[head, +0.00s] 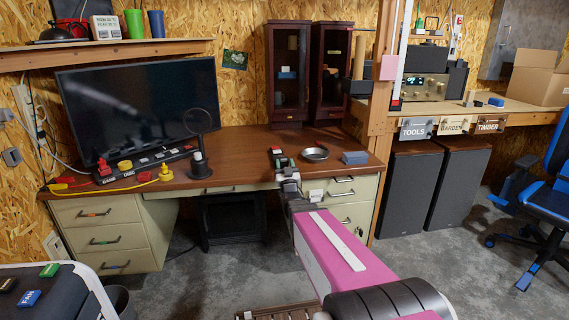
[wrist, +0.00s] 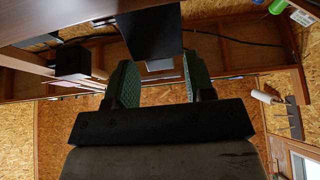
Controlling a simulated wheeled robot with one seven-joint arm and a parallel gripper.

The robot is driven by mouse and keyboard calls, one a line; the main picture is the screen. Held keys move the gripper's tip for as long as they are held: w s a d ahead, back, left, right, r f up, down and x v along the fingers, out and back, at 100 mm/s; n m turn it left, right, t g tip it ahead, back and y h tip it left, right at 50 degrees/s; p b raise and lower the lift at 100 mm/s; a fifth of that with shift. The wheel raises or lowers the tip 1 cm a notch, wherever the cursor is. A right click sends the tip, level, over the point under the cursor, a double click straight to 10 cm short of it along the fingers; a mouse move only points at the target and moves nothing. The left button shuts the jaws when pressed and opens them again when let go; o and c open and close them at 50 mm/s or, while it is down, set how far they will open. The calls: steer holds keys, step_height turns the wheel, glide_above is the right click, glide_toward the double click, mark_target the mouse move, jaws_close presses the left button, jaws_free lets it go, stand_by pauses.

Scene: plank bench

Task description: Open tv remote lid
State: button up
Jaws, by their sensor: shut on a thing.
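My gripper (head: 280,160) is over the desk's front edge, right of the desk's middle. In the wrist view, its two green-padded fingers (wrist: 160,76) stand either side of a dark flat thing (wrist: 153,35), and it is shut on that. I cannot tell whether this is the TV remote. In the head view, a small dark thing with red on it (head: 277,152) shows at the gripper's tip; it is too small to make out. No separate battery lid can be made out in either view.
A round metal dish (head: 314,154) and a blue block (head: 355,158) lie right of the gripper on the brown desk (head: 240,150). A large black screen (head: 135,105), a power strip (head: 145,164) and a dark stand (head: 199,165) are to the left. Two dark cabinets (head: 287,75) stand behind.

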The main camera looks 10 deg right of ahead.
steer(key=shift+f, duration=0.15)
stand_by(0.4)
steer(key=o, duration=0.6)
steer(key=shift+c, duration=0.2)
steer(key=v, duration=1)
steer(key=shift+s+f, duration=0.3)
steer(key=shift+f, duration=0.1)
